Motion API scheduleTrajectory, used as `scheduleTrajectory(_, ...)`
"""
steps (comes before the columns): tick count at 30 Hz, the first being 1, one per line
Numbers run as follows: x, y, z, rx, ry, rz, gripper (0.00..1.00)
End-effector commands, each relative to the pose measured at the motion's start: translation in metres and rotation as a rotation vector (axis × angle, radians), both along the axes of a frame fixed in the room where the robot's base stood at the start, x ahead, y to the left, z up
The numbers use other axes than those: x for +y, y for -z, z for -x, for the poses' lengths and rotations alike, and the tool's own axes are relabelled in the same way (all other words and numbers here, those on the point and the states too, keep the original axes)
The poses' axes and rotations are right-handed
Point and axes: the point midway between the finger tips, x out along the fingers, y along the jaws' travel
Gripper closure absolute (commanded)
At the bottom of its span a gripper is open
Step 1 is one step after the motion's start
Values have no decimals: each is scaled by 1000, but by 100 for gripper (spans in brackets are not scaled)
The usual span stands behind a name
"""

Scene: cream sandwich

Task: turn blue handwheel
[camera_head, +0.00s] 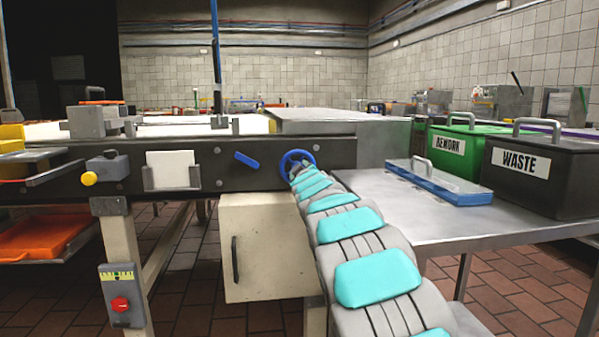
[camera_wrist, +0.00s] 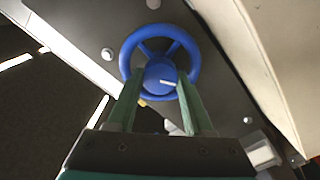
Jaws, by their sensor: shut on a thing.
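The blue handwheel (camera_head: 297,162) is on the dark side rail of the machine, at the end of my outstretched arm in the head view. In the wrist view the handwheel (camera_wrist: 160,60) shows its round rim, spokes and a hub with a white mark. My gripper (camera_wrist: 160,92) reaches the lower part of the wheel, with its two green fingers on either side of the hub area. The fingers look closed on the wheel; the exact contact is hard to see. In the head view my gripper is mostly hidden behind my arm.
A blue lever (camera_head: 247,160) sits on the rail left of the wheel. A cream cabinet (camera_head: 265,250) hangs below. To the right, a steel table (camera_head: 400,208) carries a blue-edged tray with a clear lid (camera_head: 440,183), a green REWORK bin (camera_head: 455,150) and a black WASTE bin (camera_head: 540,180).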

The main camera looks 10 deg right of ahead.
Motion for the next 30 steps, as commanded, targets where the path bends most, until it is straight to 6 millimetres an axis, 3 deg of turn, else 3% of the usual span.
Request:
scheduleTrajectory(2,-1,3,0,6,2,0,100)
scheduleTrajectory(3,-1,3,0,6,2,0,46)
scheduleTrajectory(10,-1,2,0,4,2,1,20)
scheduleTrajectory(22,0,1,5,2,1,1,19)
scheduleTrajectory(30,0,0,34,3,1,1,19)
